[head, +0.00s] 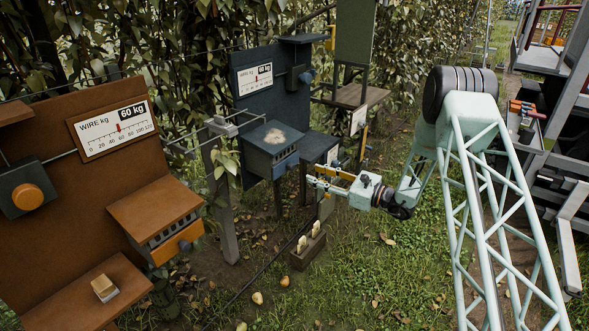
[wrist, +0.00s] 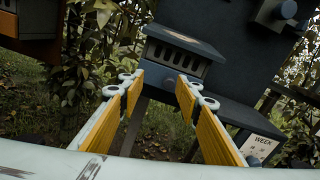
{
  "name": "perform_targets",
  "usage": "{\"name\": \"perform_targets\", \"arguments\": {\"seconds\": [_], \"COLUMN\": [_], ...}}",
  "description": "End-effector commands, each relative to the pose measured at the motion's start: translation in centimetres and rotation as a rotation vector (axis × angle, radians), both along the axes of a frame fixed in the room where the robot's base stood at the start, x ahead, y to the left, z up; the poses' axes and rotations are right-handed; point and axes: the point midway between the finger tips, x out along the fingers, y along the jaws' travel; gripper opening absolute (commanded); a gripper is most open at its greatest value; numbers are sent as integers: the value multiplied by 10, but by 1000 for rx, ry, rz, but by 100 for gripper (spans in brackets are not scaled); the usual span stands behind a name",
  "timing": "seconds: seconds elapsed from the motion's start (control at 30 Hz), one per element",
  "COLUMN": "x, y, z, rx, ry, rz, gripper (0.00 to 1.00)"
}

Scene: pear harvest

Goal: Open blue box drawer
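The blue box (head: 268,143) is mounted on a dark blue panel (head: 272,88) in the middle of the head view, with a slatted front. Its blue drawer front (head: 286,165) sits below the slats and looks closed. In the wrist view the box (wrist: 180,42) is ahead, with the slats above and the drawer front (wrist: 164,76) below, partly behind my fingertips. My gripper (head: 316,177) is right of the box and slightly lower. Its yellow-padded fingers (wrist: 160,82) are open and empty, apparently short of the drawer; contact cannot be told.
An orange-brown panel (head: 105,176) with its own box and drawer (head: 177,243) stands at left. A dark blue side shelf (head: 319,147) is right of the blue box. A wooden holder (head: 308,252) stands on the grass below. Open grass lies to its right.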

Motion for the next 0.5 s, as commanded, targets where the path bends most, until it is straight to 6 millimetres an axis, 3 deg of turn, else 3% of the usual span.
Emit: {"name": "perform_targets", "arguments": {"seconds": [0.2,0.5], "x": [15,21], "y": [-12,-16], "z": [-29,-38], "rx": [34,48], "ry": [22,29], "rz": [-56,-77], "gripper": [31,31]}}
